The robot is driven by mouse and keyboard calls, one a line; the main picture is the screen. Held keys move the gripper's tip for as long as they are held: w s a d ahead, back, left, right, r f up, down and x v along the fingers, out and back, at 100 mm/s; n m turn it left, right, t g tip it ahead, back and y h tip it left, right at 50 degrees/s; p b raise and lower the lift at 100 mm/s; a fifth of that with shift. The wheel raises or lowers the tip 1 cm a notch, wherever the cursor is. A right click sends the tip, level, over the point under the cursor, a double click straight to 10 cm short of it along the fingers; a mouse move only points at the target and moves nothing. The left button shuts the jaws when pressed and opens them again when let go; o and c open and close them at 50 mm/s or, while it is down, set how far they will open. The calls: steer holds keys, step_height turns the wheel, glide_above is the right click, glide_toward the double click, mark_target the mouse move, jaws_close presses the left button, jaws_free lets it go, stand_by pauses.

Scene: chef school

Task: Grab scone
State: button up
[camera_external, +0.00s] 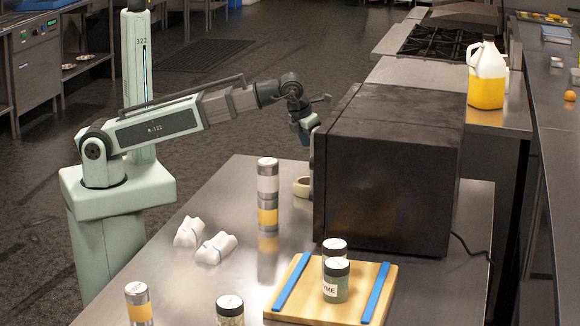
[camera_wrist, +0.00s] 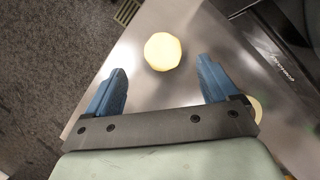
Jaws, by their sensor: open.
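A pale yellow, roundish scone (camera_wrist: 162,52) lies on the steel table in the wrist view, just beyond my fingertips and roughly centred between them. My gripper (camera_wrist: 161,68) is open, with its two blue fingers spread wide and nothing between them. In the external view my gripper (camera_external: 306,128) is above the table, close to the left side of the black oven (camera_external: 390,165). A pale round object (camera_external: 302,187) sits on the table below it, beside the oven; I cannot tell if it is the scone. Another pale object (camera_wrist: 256,106) is partly hidden by my right finger.
The oven stands close on the right (camera_wrist: 275,55). Shakers (camera_external: 267,180), white salt-and-pepper-like pieces (camera_external: 215,249), a cutting board (camera_external: 300,305) with blue strips, and spice jars (camera_external: 336,280) stand nearer the camera. Bare table lies around the scone; the floor shows at left.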

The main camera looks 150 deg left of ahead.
steer(key=shift+w+x, duration=0.15)
steer(key=shift+x, duration=1.6)
steer(key=shift+w+x, duration=0.1)
steer(key=shift+x, duration=1.65)
steer(key=c, duration=1.1)
steer(key=shift+r, duration=0.1)
